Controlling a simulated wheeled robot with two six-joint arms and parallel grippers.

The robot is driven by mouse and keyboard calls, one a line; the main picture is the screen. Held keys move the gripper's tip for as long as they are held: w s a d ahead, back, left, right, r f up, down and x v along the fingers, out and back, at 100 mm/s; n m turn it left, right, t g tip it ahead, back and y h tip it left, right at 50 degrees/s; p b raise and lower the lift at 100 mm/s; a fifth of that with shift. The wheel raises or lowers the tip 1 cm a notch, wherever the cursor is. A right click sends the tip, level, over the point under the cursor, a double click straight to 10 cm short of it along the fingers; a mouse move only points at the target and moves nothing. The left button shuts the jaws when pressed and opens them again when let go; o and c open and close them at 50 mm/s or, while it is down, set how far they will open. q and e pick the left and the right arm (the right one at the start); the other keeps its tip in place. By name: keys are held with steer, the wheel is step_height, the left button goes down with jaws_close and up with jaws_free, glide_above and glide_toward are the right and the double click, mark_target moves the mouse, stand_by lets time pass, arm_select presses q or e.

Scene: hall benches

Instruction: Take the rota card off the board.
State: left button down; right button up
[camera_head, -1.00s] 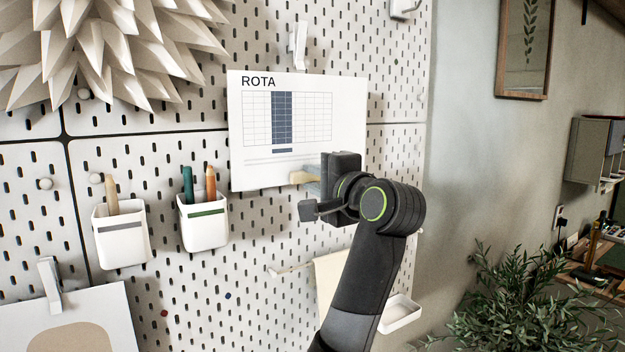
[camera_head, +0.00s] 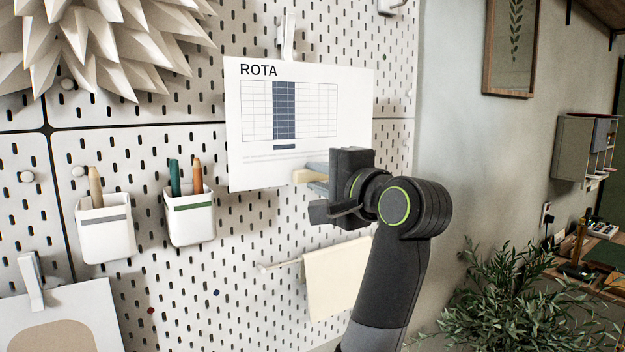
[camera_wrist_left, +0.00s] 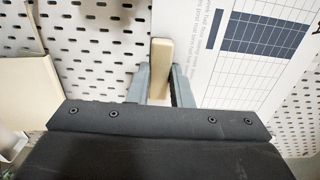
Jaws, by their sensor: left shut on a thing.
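The white rota card (camera_head: 350,100) hangs upright in front of the pegboard, headed ROTA, with a grid and a dark blue column. A beige wooden tab (camera_head: 303,176) shows at its lower edge. My left gripper (camera_head: 317,179) is shut on this tab, at the card's lower right. In the left wrist view the tab (camera_wrist_left: 160,66) stands between the two grey fingers, beside the printed card (camera_wrist_left: 262,55). A white clip (camera_head: 288,36) is on the board at the card's top edge; whether it touches the card is hard to tell. My right gripper is not in view.
White cups (camera_head: 105,235) with pencils are fixed on the pegboard (camera_head: 250,240) at the left. A cream cloth (camera_head: 335,275) hangs on a rod below the card. A leafy plant (camera_head: 530,295) and a wall cabinet (camera_head: 580,148) are at the right.

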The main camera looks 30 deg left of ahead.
arm_select(q)
steer(key=shift+b+v, duration=0.55)
steer(key=shift+v, duration=1.4)
steer(key=shift+a, duration=0.15)
